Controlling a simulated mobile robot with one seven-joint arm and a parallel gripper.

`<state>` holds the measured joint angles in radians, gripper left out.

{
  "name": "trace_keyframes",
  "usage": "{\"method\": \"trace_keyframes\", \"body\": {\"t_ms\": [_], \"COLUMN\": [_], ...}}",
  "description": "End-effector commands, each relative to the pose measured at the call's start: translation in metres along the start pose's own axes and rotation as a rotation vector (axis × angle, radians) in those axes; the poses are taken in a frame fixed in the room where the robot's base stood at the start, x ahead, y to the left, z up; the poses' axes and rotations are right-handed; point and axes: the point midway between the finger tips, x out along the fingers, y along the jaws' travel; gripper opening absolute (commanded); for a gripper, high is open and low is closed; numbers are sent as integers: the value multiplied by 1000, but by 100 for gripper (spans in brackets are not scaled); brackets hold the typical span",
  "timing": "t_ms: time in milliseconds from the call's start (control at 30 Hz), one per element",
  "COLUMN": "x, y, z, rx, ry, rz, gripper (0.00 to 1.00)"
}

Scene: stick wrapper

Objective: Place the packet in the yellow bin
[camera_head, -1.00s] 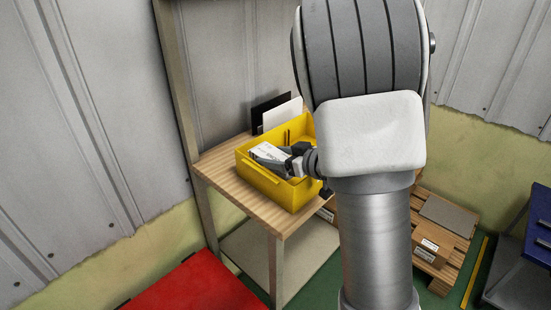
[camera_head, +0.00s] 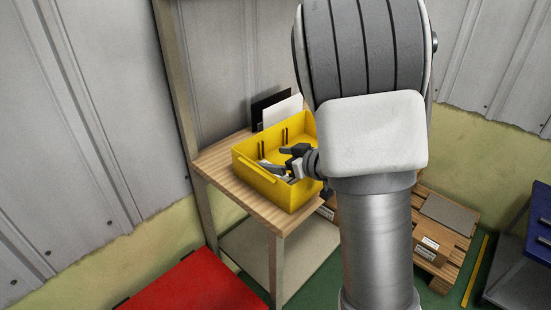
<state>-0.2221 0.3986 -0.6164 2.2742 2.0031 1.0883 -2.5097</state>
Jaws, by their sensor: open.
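The yellow bin (camera_head: 272,189) stands on the wooden bench, its open top facing up. My gripper (camera_head: 273,159) is over the bin's opening, with its two dark fingers spread apart and nothing between them. A small pale piece, apparently the packet (camera_head: 291,180), shows low inside the bin beneath the gripper, behind the front wall. Most of it is hidden by the wall and the gripper, so how it lies cannot be told.
The wooden bench (camera_head: 225,157) has a bare strip left of the bin. Black and white panels (camera_head: 282,112) stand behind the bin. A red surface (camera_head: 196,285) is low in front, and a pallet with boxes (camera_head: 440,225) lies at right.

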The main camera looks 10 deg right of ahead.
Motion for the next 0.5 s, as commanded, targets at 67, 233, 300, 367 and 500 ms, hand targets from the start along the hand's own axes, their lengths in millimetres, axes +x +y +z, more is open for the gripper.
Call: {"method": "trace_keyframes", "body": {"t_ms": [67, 233, 300, 367, 500], "x": [-2, -7, -24, -39, -71], "y": [0, 0, 2, 1, 1], "z": [-6, -17, -12, -12, -12], "rx": [0, 2, 2, 3, 2], "ry": [-2, -1, 5, 5, 6], "rz": [0, 0, 6, 5, 4], "gripper": [100, 100, 100, 100, 100]}}
